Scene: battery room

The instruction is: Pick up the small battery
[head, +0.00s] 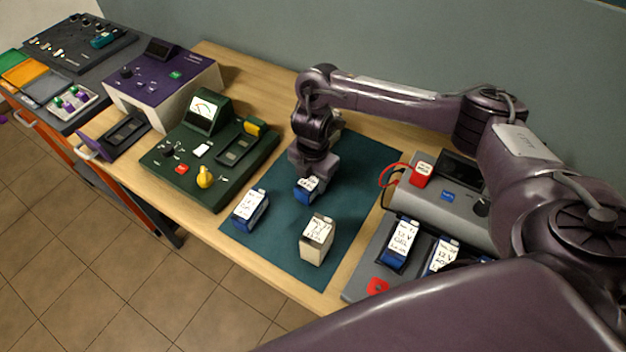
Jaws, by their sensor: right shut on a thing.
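A small blue battery (307,190) with a white label is at the back of the dark teal mat (345,215). My right gripper (311,178) is over it, pointing down, shut on it; the fingers hide its upper part. I cannot tell whether the battery touches the mat. A larger blue battery (250,209) with a white label stands on the mat to the left. A cream battery (316,240) with a white label stands near the mat's front. My left gripper does not show.
A green panel (184,163) with a yellow knob stands left of the mat. At the right, a grey unit (440,208) with a red clamp and a tray with blue batteries (400,243) sit close to my right arm. A purple-topped box (165,80) stands at the far left.

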